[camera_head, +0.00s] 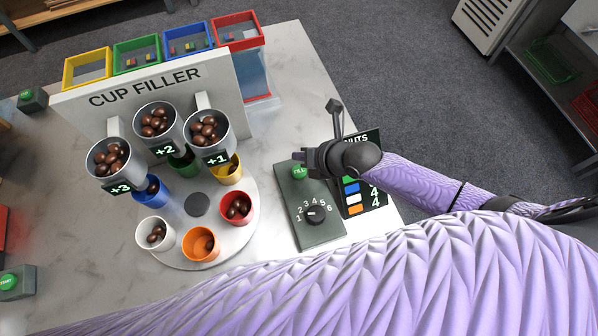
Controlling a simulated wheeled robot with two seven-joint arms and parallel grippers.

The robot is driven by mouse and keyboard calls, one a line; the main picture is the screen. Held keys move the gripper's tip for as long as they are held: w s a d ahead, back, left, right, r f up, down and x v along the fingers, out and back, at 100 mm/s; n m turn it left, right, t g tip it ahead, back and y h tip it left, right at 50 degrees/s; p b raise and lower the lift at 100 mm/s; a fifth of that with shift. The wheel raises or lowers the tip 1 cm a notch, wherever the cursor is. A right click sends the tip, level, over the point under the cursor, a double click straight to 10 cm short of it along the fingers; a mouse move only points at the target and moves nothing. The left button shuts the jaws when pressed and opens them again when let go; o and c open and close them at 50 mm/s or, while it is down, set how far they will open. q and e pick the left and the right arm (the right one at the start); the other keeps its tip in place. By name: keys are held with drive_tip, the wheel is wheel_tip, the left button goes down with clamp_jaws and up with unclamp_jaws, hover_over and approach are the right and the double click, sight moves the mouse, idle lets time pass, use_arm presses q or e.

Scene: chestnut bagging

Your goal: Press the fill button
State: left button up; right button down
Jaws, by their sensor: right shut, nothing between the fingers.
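The green fill button (299,171) sits near the far end of a dark green control box (318,236), and part of it shows just left of my right gripper. My right gripper (308,158) is shut and empty, with its tips right beside or above the button. I cannot tell whether they touch it. My left gripper is not in view.
The cup filler (150,85) has several chestnut-filled hoppers above a round turntable (197,204) with coloured cups. A dark menu board (372,200) stands right of the control box, partly behind my right arm. Bare marble table (285,100) lies beyond the box.

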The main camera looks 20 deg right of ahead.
sight(295, 170)
wheel_tip(295, 170, down, 4)
drive_tip(key=b, duration=0.3)
drive_tip(key=shift+f, duration=0.25)
drive_tip(key=shift+f+b, duration=0.25)
drive_tip(key=shift+b, duration=0.05)
drive_tip(key=shift+r, duration=0.1)
idle(0.8)
idle(0.4)
drive_tip(key=shift+f+b, duration=0.4)
drive_tip(key=shift+s+f+b, duration=0.1)
drive_tip(key=shift+f+b, duration=0.3)
drive_tip(key=shift+f, duration=0.1)
idle(0.4)
